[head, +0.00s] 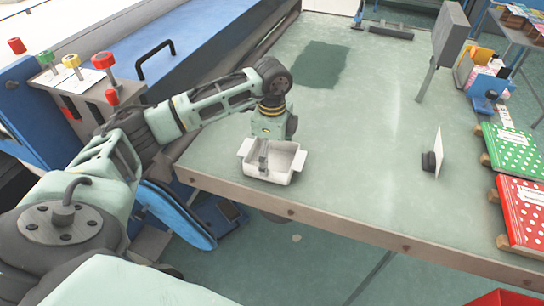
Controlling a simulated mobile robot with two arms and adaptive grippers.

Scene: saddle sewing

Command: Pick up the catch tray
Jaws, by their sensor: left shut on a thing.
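The catch tray (284,174) is a small white open box with tab-like handles. It is at the near left edge of the green-topped table, in the head view. My left arm reaches in from the left, and my left gripper (263,158) points down at the tray's left wall. The gripper is shut on the tray; its fingers are small and partly hidden against the wall. I cannot tell whether the tray's base touches the table top. My right gripper is not in view.
The green table (371,130) is mostly clear, with a dark patch (320,64) at the back. A grey upright panel (451,32) and a small white plate (438,152) stand on the right. Red (523,211) and green (514,147) dotted books lie along the right. A blue machine stands left.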

